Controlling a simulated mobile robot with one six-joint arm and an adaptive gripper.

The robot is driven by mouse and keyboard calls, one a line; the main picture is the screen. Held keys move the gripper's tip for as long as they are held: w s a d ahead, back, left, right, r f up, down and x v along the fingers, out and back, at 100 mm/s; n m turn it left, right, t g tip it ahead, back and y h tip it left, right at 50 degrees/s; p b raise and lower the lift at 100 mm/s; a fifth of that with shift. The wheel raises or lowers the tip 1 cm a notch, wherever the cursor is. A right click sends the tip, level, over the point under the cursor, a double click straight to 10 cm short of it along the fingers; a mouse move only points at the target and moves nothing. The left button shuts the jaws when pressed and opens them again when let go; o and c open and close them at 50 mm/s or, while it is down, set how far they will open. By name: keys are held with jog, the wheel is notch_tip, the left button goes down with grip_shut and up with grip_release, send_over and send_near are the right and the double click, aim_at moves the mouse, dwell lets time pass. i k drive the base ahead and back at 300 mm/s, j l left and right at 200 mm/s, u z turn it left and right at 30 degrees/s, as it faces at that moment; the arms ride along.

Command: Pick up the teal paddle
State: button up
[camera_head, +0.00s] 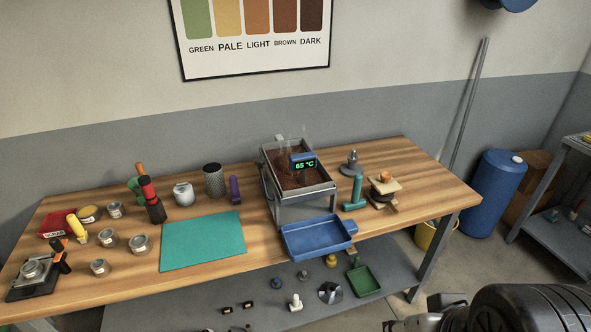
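The teal paddle (356,192) is on the wooden table (268,228), right of the roaster. It has an upright teal handle and a wider foot at its lower end. Nothing touches it that I can see. My gripper (402,325) seems to show only in part at the bottom edge, beside my dark arm at the lower right. It is well apart from the paddle, in the foreground. Its fingers are cut off by the frame, so I cannot tell whether it is open or shut.
The roaster (300,192) with a 65 °C display and a blue tray (318,238) stand left of the paddle. A wooden stand (383,191) is close on its right, a grey metal piece (350,164) behind it. The table's right end is clear.

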aim_at(356, 203)
jog(key=i, duration=0.5)
jog(key=i+l+u, duration=0.1)
jog(key=i, duration=0.4)
jog(key=i+l, duration=0.15)
jog(key=i, duration=0.35)
jog(key=u, duration=0.05)
